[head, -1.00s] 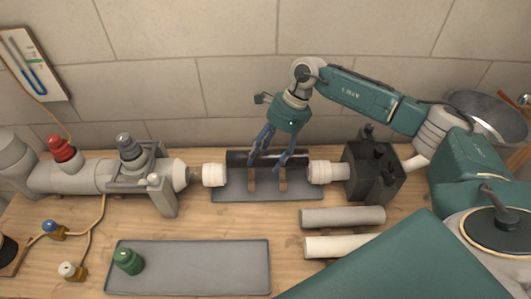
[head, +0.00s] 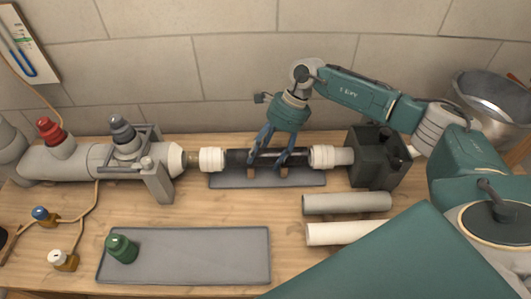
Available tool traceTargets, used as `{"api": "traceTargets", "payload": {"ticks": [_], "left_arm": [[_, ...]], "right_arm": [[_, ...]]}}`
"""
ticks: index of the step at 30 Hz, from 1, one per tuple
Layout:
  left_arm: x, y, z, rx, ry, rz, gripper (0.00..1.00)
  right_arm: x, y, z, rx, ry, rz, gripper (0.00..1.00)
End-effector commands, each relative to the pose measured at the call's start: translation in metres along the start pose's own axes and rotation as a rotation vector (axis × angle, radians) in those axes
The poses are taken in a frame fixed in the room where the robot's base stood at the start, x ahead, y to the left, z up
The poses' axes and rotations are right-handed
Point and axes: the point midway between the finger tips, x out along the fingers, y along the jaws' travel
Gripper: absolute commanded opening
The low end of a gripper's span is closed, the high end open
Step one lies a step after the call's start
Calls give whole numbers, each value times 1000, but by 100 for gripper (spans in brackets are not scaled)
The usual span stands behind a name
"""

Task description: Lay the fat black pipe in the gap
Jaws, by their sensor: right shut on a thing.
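The fat black pipe (head: 238,158) lies level between the left white collar (head: 212,160) and the right white collar (head: 323,157), in line with both. It spans the gap above a grey mat (head: 228,180), over small brown supports (head: 283,173). My right gripper (head: 268,162) reaches down from above, its blue fingers shut on the middle of the pipe. The fingers hide part of the pipe. I cannot tell whether the pipe ends touch the collars. My left gripper is not in view.
A grey pipe (head: 346,203) and a cream pipe (head: 338,234) lie at the front right. A dark block (head: 377,160) stands right of the gap. The wall is close behind. Bare wood shows between mat and tray.

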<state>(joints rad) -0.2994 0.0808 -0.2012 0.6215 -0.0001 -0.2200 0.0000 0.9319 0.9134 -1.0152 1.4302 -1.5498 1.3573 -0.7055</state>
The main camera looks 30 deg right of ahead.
Motion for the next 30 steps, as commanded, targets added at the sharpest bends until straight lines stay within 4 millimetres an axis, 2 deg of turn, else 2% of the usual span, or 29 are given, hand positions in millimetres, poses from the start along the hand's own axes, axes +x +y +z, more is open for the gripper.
{"api": "traceTargets", "payload": {"ticks": [9, 10, 13, 23, 26, 30], "left_arm": [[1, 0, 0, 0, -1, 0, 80], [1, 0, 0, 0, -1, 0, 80], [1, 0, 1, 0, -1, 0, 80], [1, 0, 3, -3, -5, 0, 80], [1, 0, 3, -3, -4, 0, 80], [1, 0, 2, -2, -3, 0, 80]], "right_arm": [[1, 0, 0, 0, -1, -1, 29], [1, 0, 0, 0, -1, -1, 62], [1, 0, 0, -1, -1, -1, 80], [-1, -1, 0, 0, 0, -1, 80], [-11, -2, 0, -1, -1, -4, 80], [-37, -2, 0, 0, -2, -5, 80]]}}
